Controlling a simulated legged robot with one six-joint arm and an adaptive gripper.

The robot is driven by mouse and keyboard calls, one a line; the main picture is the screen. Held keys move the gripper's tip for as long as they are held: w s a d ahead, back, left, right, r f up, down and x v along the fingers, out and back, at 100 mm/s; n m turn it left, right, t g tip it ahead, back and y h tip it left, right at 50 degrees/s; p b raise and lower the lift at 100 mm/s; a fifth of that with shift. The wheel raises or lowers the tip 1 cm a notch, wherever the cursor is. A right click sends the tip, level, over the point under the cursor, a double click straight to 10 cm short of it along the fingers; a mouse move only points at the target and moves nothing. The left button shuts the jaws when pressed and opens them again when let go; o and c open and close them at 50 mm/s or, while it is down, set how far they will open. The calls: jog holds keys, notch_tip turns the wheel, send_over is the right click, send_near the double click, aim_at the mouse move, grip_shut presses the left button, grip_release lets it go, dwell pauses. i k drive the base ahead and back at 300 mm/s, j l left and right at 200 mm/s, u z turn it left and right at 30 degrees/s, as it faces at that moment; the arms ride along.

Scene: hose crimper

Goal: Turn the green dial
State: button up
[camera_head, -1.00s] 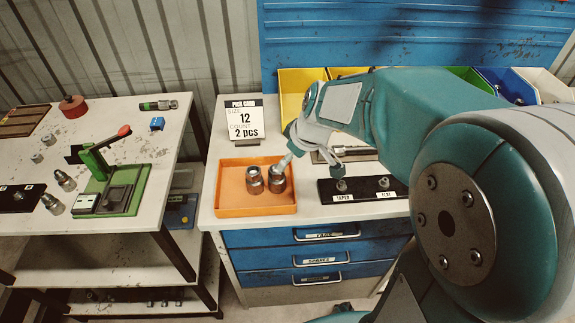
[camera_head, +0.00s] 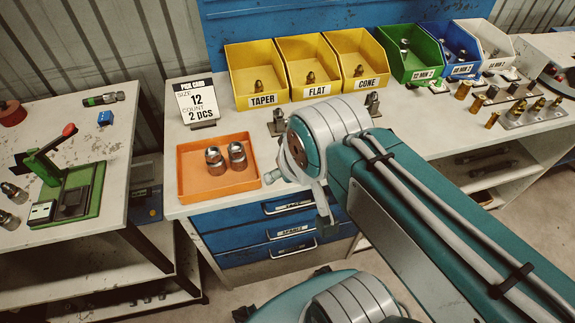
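No part that I can clearly make out as a green dial shows. A green lever press (camera_head: 83,185) with a red-tipped handle stands on the left table. A small tool with a green band (camera_head: 103,99) lies behind it, too small to tell in detail. My gripper (camera_head: 270,178) is mostly hidden behind my wrist. A pale tip of it shows at the right edge of the orange tray (camera_head: 188,191), to the right of two metal fittings (camera_head: 226,157) standing in the tray. I cannot see whether the gripper is open or shut, or whether it holds anything.
A card (camera_head: 197,102) reading size 12, count 2 pcs stands behind the tray. Yellow bins (camera_head: 257,90), a green bin (camera_head: 408,66) and a blue bin (camera_head: 457,58) line the back. Small fittings (camera_head: 515,108) stand at the right. My arm covers the bench's middle front.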

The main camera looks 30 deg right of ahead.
aim_at(438, 84)
jog(key=l+z, duration=0.35)
jog(key=l, duration=2.6)
jog(key=i, duration=0.1)
